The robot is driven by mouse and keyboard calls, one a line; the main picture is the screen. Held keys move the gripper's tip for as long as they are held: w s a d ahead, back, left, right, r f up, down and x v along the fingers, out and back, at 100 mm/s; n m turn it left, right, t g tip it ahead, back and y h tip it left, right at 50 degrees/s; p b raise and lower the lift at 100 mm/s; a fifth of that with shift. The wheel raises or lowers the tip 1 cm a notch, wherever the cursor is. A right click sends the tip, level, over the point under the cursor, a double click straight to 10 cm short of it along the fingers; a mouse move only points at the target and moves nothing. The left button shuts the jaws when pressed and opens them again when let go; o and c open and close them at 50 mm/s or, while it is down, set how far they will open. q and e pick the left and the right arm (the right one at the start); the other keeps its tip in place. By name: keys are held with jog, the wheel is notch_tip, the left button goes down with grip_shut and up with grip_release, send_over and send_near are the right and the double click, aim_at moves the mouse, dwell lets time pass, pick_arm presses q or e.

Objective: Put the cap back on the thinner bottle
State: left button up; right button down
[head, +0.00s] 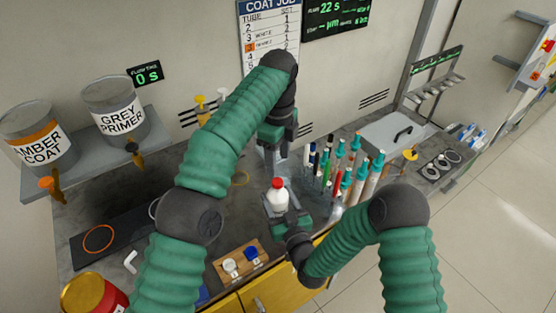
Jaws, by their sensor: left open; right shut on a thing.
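A small white bottle (279,201) with a red cap (278,183) on its top stands nearly upright in the middle of the view. I take it to be the thinner bottle; its label is too small to read. I cannot tell whether the cap is fully seated. My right gripper (276,204) is shut on the bottle, low on its body. My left gripper (272,155) points down above and behind the bottle, open and apart from the red cap, with nothing visible between its fingers.
Several coloured rods (350,175) stand upright close to the right of the bottle. A wooden block (238,262) with a white and a blue cap-like piece sits at the front. Amber (38,140) and grey primer (118,112) tanks hang at left. A dark mat (110,238) lies below them.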

jog(key=shift+c, duration=1.8)
grip_release()
pick_arm(q)
jog(key=shift+f+b, duration=0.65)
notch_tip(320, 180, up, 4)
jog(key=p, duration=0.3)
jog(key=shift+f+p, duration=0.1)
jog(key=shift+p, duration=0.3)
pick_arm(e)
jog(key=v, duration=1.6)
jog(key=shift+s+d, duration=0.3)
jog(key=shift+s, duration=0.05)
jog(key=shift+a, duration=0.15)
